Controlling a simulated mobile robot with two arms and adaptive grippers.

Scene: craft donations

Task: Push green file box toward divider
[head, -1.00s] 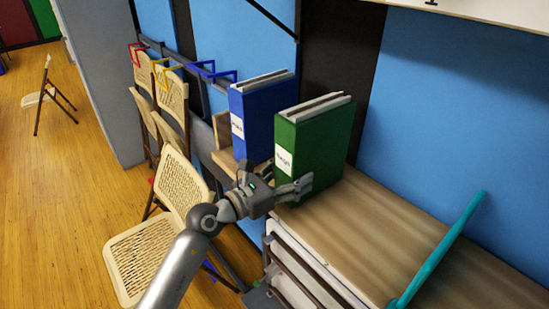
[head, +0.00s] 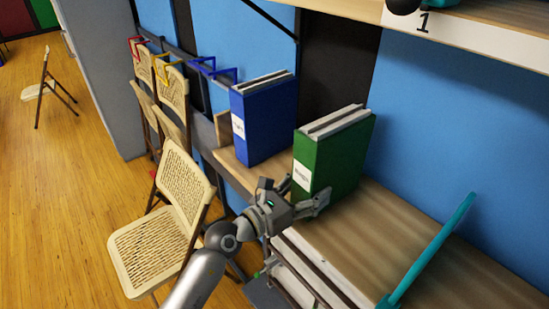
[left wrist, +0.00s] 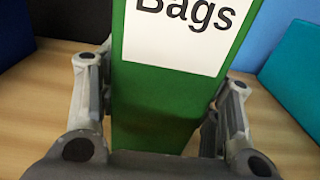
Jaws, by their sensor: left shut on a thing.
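The green file box (head: 336,158) stands upright on the wooden shelf in the head view, papers showing at its top. In the left wrist view the green file box (left wrist: 160,105) faces me, its white label reading "Bags". My left gripper (head: 305,196) is shut on its lower part, one finger on each side; the fingers (left wrist: 158,115) flank the box in the wrist view. The teal divider (head: 433,250) stands on the shelf to the right, with bare shelf between it and the box. My right gripper is not in view.
A blue file box (head: 264,120) stands to the left of the green one, with a gap between them. The wooden shelf (head: 395,225) is clear between green box and divider. Folding chairs (head: 160,235) stand at the left. An upper shelf (head: 480,35) overhangs at top right.

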